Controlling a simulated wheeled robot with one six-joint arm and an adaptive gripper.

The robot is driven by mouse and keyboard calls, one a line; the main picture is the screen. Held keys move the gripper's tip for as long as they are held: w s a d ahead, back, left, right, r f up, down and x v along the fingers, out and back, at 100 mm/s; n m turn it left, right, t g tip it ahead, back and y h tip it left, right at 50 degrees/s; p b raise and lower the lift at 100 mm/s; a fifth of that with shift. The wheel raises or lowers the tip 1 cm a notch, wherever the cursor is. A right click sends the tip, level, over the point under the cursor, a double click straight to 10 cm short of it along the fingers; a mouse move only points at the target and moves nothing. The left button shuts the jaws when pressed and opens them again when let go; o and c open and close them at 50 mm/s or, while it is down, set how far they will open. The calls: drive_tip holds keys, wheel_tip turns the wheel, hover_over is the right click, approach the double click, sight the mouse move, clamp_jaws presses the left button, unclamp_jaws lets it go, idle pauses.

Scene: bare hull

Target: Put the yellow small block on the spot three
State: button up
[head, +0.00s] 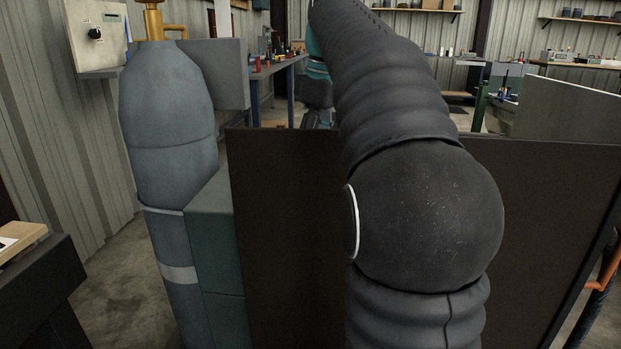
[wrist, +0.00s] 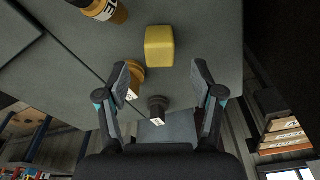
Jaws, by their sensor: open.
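The yellow small block (wrist: 159,46) shows in the wrist view on a grey surface (wrist: 205,40), beyond my fingertips and roughly centred between them. My gripper (wrist: 161,76) is open, with a finger on either side and nothing held between the pads. I cannot make out spot three in either view. In the head view my own dark arm fills the middle, and neither the block nor my gripper shows there.
In the wrist view a brown bottle with a lettered label (wrist: 103,11) lies near the block. An orange-brown round piece (wrist: 135,78) and a dark knob-like piece (wrist: 157,108) are near my fingers. In the head view a dark brown panel (head: 285,230) stands beside a blue-grey cylinder (head: 170,130).

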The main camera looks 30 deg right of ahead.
drive_tip(key=f, duration=0.3)
drive_tip(key=f+b, duration=0.1)
drive_tip(key=f, duration=0.1)
drive_tip(key=shift+w+a, duration=0.2)
drive_tip(key=shift+w, duration=0.15)
drive_tip(key=shift+r, duration=0.1)
clamp_jaws()
